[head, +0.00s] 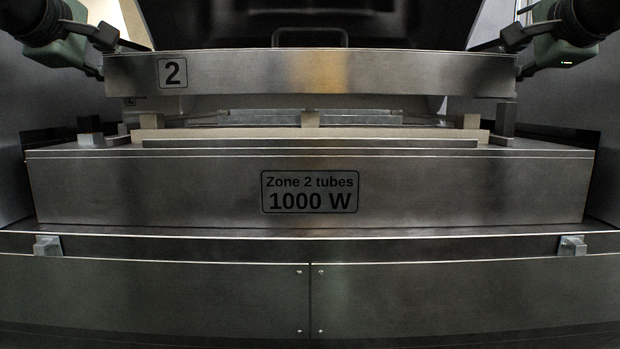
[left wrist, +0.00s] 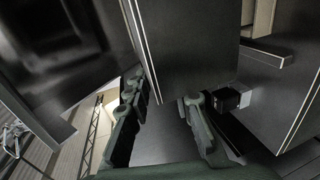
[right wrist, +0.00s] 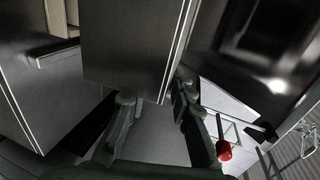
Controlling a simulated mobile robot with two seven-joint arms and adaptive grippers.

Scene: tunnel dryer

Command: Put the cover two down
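Cover two (head: 340,73) is a long brushed-steel cover marked "2". It hangs about level above the steel housing marked "Zone 2 tubes 1000 W" (head: 130,190), with a visible gap between them. My left gripper (head: 108,42) is at the cover's left end; in the left wrist view its fingers (left wrist: 172,98) close on either side of the cover's end (left wrist: 185,45). My right gripper (head: 514,42) is at the right end; in the right wrist view its fingers (right wrist: 152,98) close on the cover (right wrist: 125,50) likewise. The cover's underside is hidden.
Pale strips and blocks (head: 310,119) show in the opening under the cover. Small dark upright posts stand at the left (head: 90,126) and right (head: 506,120) of the housing. A dark raised lid with a handle (head: 310,36) is behind. Side walls flank both arms closely.

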